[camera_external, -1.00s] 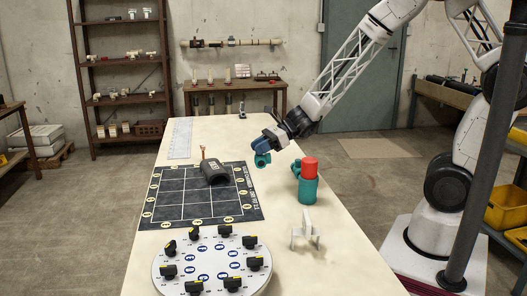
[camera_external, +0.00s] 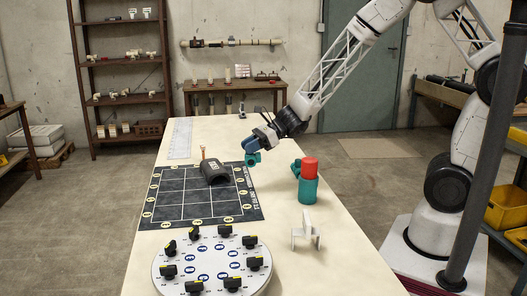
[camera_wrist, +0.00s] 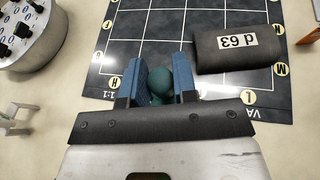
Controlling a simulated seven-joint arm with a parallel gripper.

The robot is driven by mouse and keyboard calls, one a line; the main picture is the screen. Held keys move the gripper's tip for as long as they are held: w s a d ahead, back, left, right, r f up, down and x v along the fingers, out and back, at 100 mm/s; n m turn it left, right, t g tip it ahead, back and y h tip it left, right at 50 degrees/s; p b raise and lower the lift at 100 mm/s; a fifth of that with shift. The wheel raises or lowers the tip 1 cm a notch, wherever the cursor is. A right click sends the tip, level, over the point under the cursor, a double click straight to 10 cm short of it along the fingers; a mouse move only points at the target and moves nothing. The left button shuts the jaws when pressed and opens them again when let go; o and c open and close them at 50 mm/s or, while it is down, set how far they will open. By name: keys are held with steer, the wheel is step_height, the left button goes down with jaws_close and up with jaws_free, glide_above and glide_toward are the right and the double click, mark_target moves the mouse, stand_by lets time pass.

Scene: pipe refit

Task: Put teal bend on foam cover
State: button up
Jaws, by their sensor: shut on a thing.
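A teal bend (camera_external: 252,159) is held in my gripper (camera_external: 250,148), above the table beside the right edge of the black grid mat. In the wrist view the teal bend (camera_wrist: 180,75) shows between the two blue fingers of my gripper (camera_wrist: 165,80), which are shut on it. The dark foam cover (camera_external: 215,173), a half-round tube piece, lies on the upper right part of the mat. In the wrist view the foam cover (camera_wrist: 236,50) is to the right of the fingers, with a "d 63" label. It is apart from the bend.
The grid mat (camera_external: 172,209) lies on the table (camera_external: 335,262). A teal fitting with a red top (camera_external: 308,190) stands to the right, with a white bracket (camera_external: 306,235) in front of it. A round dial plate (camera_external: 212,270) with several black knobs is at the front.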

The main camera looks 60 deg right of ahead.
steer(key=w+a+f, duration=0.1)
steer(key=w+a, duration=0.2)
steer(key=w, duration=0.8)
steer(key=shift+w, duration=0.2)
steer(key=shift+a+f, duration=0.1)
steer(key=shift+f, duration=0.05)
steer(key=shift+f, duration=1.7)
steer(key=shift+f, duration=0.1)
steer(key=o, duration=0.9)
steer(key=shift+o, duration=0.2)
steer(key=shift+s+d+r, duration=0.3)
steer(key=shift+d+r, duration=0.05)
steer(key=shift+d, duration=0.1)
steer(key=v, duration=1.1)
